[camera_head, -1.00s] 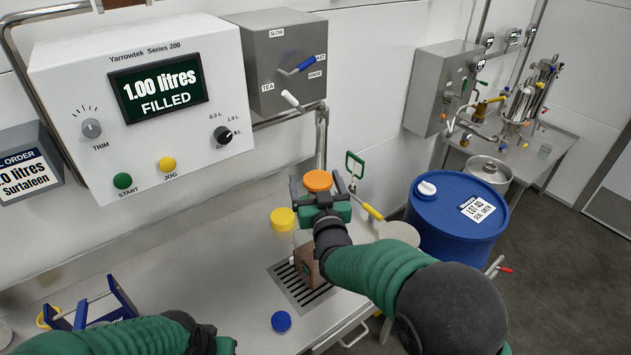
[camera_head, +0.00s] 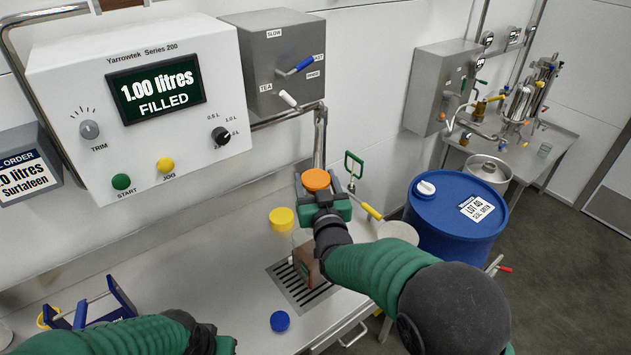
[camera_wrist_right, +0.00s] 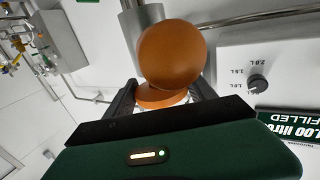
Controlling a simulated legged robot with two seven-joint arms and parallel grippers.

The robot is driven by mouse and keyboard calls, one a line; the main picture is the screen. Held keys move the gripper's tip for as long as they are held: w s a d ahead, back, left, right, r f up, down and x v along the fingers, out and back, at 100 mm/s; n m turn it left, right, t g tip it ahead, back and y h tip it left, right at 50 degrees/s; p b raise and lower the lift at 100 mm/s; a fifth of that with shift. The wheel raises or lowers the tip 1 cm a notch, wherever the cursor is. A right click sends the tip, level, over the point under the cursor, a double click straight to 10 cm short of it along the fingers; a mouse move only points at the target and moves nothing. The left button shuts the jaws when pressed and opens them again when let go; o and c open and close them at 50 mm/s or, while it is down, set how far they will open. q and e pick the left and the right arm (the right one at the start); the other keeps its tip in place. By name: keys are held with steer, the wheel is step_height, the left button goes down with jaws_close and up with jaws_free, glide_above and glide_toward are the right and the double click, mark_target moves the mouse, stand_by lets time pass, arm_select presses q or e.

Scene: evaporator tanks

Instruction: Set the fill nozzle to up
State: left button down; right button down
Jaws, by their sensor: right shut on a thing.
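An orange knob (camera_head: 316,180) with a rounded top and a flared disc below it stands over the bench. My right gripper (camera_head: 318,190) is shut on it; the fingers lie on either side. In the right wrist view the orange knob (camera_wrist_right: 170,55) sits between the fingers, in front of a steel cylinder (camera_wrist_right: 143,20). I cannot make out the fill nozzle's outlet; my right gripper and arm cover what is below the knob. My left gripper (camera_head: 225,345) is at the bottom edge, mostly cut off, and its jaws cannot be read.
A partly hidden container (camera_head: 306,262) stands over the drain grate (camera_head: 290,292). A yellow cap (camera_head: 282,218), a blue cap (camera_head: 280,321) and a blue holder (camera_head: 95,305) are nearby. The filler box (camera_head: 70,85) reads 1.00 litres FILLED. A blue drum (camera_head: 450,240) stands right.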

step_height(320, 180, up, 27)
steer(key=p, duration=1.1)
steer(key=shift+f+p, duration=0.2)
steer(key=shift+p, duration=0.2)
steer(key=c, duration=0.7)
jaws_free()
steer(key=o, duration=0.4)
steer(key=shift+f, duration=0.15)
steer(key=s+d+b, duration=0.3)
steer(key=s, duration=1.3)
steer(key=shift+s, duration=0.25)
